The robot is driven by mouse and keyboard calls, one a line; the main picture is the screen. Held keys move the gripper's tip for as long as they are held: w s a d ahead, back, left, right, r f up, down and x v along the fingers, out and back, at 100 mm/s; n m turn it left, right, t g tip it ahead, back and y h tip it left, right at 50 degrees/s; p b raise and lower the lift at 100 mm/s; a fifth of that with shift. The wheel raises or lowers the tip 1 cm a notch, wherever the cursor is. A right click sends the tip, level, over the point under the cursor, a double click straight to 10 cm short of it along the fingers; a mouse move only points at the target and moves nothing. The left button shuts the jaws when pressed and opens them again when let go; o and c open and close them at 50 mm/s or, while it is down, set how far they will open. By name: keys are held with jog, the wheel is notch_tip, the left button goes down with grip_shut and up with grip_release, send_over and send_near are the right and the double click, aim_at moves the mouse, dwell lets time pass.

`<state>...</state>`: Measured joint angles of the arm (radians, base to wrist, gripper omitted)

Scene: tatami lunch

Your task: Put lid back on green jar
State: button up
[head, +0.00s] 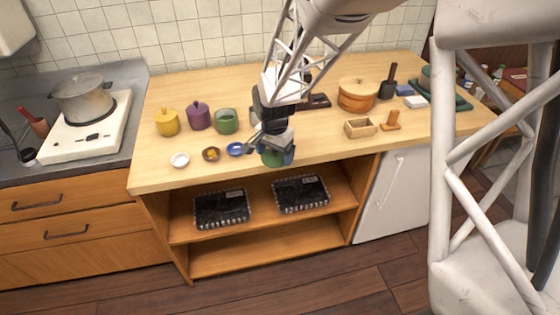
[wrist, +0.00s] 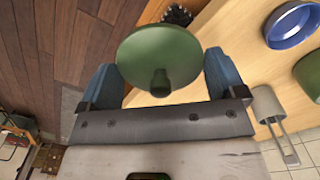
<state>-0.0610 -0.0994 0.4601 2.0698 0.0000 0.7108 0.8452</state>
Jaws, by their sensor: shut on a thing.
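The green lid (wrist: 160,55), a round disc with a small knob, is between the two blue fingers of my gripper (wrist: 160,78) in the wrist view. My gripper is shut on it, with the knob side facing the wrist camera. In the head view the lid (head: 271,158) is at the front edge of the counter, partly hidden by my gripper (head: 277,152). The green jar (head: 227,121) stands open and upright on the counter, to the left of and behind my gripper. Part of the jar shows at the right edge of the wrist view (wrist: 310,72).
A purple jar (head: 199,116) and a yellow jar (head: 167,122) stand left of the green jar. A blue bowl (head: 236,149), a brown bowl (head: 211,154) and a white bowl (head: 180,160) line the counter front. A wooden box (head: 360,128) and round tub (head: 357,95) stand right.

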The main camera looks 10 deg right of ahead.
jog(key=w+a+r, duration=0.2)
jog(key=w+a, duration=0.2)
jog(key=w, duration=0.4)
jog(key=w+a+r, duration=0.3)
jog(key=w+a, duration=0.1)
jog(key=w, duration=0.5)
jog(key=w+a+r, duration=0.2)
jog(key=w+a, duration=0.2)
jog(key=w, duration=0.4)
jog(key=shift+w+a+r, duration=0.2)
jog(key=shift+w+r, duration=0.15)
jog(key=shift+w, duration=0.05)
jog(key=shift+f, duration=0.2)
jog(key=shift+f, duration=3)
jog(key=shift+f, duration=0.15)
jog(key=o, duration=0.6)
jog(key=shift+o, duration=0.2)
